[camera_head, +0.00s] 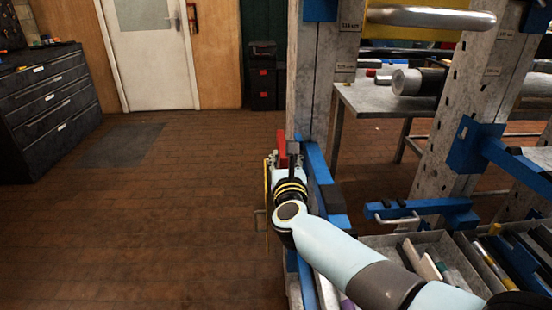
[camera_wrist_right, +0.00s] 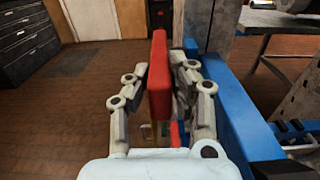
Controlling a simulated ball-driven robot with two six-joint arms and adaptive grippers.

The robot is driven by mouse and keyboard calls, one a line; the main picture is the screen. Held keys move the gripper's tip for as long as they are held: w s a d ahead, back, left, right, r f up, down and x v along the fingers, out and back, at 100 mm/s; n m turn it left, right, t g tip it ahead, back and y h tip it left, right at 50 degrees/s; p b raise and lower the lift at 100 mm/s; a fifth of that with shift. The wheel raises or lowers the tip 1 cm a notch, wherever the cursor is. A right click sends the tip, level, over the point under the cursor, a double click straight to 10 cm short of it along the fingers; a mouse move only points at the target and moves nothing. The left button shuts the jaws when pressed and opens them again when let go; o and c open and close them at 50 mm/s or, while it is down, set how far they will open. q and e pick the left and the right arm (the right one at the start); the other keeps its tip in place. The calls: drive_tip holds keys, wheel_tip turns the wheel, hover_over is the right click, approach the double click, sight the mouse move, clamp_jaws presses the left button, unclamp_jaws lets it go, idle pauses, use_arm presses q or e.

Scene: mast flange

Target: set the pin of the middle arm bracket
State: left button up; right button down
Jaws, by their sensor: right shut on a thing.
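My right gripper (camera_head: 284,152) is beside the near left steel post, at a blue arm bracket (camera_head: 318,165). In the right wrist view the gripper (camera_wrist_right: 158,80) has its fingers on both sides of an upright red flat piece (camera_wrist_right: 159,78) and is shut on it. The red piece also shows in the head view (camera_head: 281,144), partly hidden by the gripper. I cannot tell whether it is part of the pin, and no pin hole is visible there. The blue bracket runs along the right of the gripper in the wrist view (camera_wrist_right: 235,115). My left gripper is not in view.
The steel post (camera_head: 322,80) stands close behind the gripper. More blue brackets (camera_head: 467,146) sit on the right post (camera_head: 455,110). A workbench (camera_head: 385,105) and trays with rods (camera_head: 430,240) are at right. The floor at left (camera_head: 150,220) is clear.

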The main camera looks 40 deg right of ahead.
drive_tip(key=shift+s+d, duration=0.2)
drive_tip(key=shift+d, duration=0.15)
drive_tip(key=c, duration=1.2)
unclamp_jaws()
drive_tip(key=shift+o, duration=0.2)
drive_tip(key=v, duration=1.2)
